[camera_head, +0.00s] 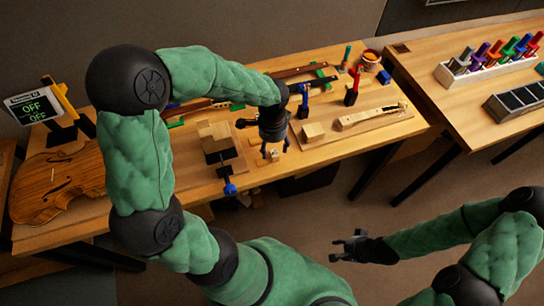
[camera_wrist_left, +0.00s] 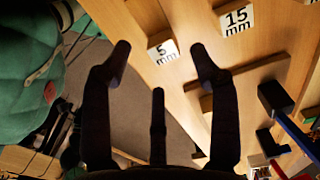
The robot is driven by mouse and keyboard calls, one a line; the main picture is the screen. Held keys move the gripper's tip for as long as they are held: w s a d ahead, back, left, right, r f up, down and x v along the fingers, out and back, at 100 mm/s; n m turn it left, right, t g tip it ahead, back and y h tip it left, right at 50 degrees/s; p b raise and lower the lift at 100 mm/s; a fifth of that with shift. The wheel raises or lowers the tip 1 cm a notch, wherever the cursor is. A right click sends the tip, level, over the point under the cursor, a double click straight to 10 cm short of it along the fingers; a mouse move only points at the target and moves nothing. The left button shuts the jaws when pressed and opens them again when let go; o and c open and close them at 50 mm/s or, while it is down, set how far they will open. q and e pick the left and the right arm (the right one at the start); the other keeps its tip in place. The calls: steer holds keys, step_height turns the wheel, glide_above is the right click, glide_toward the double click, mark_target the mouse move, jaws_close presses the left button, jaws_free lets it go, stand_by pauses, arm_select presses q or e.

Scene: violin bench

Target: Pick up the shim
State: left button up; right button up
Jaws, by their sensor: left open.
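In the left wrist view, a small wooden block (camera_wrist_left: 155,37) with a white "5 mm" label and a larger one labelled "15 mm" (camera_wrist_left: 237,18) stand on the bench. I cannot tell for sure which is the shim. My left gripper (camera_head: 272,155) is open and empty, pointing down over the front of the bench; it also shows in the left wrist view (camera_wrist_left: 159,52). The "5 mm" block appears between and beyond its fingertips. In the head view, a small pale piece (camera_head: 275,155) lies below the fingers. My right gripper (camera_head: 337,248) is open and empty in front of the bench.
The violin bench (camera_head: 250,185) holds a large wooden block (camera_head: 214,133), a small block (camera_head: 313,131), a neck piece (camera_head: 370,117) and clamps (camera_head: 353,87). A violin body (camera_head: 60,185) lies left. A second table (camera_head: 440,105) with several coloured tools stands right.

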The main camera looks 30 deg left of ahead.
mark_target(274, 153)
arm_select(q)
steer(key=f, duration=0.1)
steer(key=f+b, duration=0.1)
steer(key=f, duration=0.3)
steer(key=shift+w+b, duration=0.25)
steer(key=shift+b, duration=0.15)
steer(key=shift+r, duration=0.1)
steer(key=shift+d, duration=0.1)
steer(key=c, duration=1.1)
